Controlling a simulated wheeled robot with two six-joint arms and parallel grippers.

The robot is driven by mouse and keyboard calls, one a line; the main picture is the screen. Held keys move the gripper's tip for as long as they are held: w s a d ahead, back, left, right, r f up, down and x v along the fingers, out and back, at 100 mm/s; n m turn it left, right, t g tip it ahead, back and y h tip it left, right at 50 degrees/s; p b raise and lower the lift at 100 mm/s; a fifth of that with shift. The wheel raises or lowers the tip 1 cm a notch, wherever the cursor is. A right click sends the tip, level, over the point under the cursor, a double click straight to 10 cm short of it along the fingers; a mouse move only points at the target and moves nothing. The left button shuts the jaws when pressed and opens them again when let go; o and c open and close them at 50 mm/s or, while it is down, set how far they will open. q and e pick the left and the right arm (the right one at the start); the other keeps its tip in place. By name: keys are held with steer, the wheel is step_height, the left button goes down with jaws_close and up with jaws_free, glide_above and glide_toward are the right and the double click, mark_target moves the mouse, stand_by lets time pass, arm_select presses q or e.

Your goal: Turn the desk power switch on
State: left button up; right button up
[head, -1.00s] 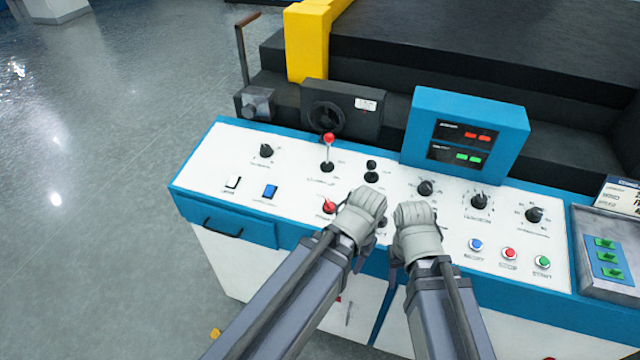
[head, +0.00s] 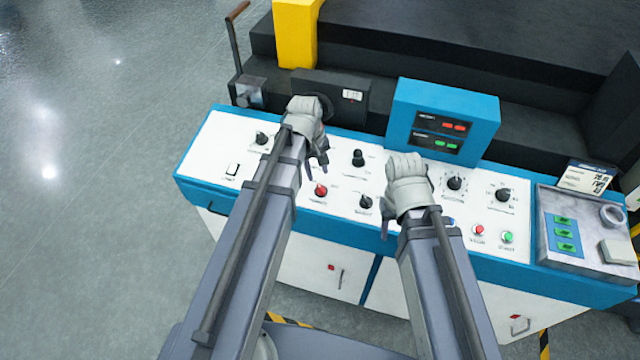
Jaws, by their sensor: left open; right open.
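The white control desk (head: 216,140) with blue edges carries several knobs, buttons and switches. Its labels are too small to read, so I cannot tell which one is the power switch. A white rocker switch (head: 232,170) and a black knob (head: 262,138) are at the desk's left end. My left gripper (head: 308,112) is open above the desk's back part, in front of the dark handwheel block. It hides the red-topped lever, and my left forearm covers the blue rocker. My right gripper (head: 407,178) is open over the middle of the desk, left of a black knob (head: 454,184).
A blue display box (head: 443,118) with red and green readouts stands at the desk's back. A red knob (head: 321,190) lies between my arms. Red (head: 478,230) and green (head: 508,237) buttons are at right, beside a grey panel (head: 590,262). Dark machinery rises behind.

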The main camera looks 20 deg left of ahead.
mark_target(321, 187)
arm_select(q)
steer(key=shift+f, duration=0.1)
steer(key=f+b, duration=0.7)
steer(key=shift+w+d+f+b, duration=0.3)
steer(key=shift+d+f+b, duration=0.05)
steer(key=shift+d+b, duration=0.05)
jaws_close()
stand_by(0.3)
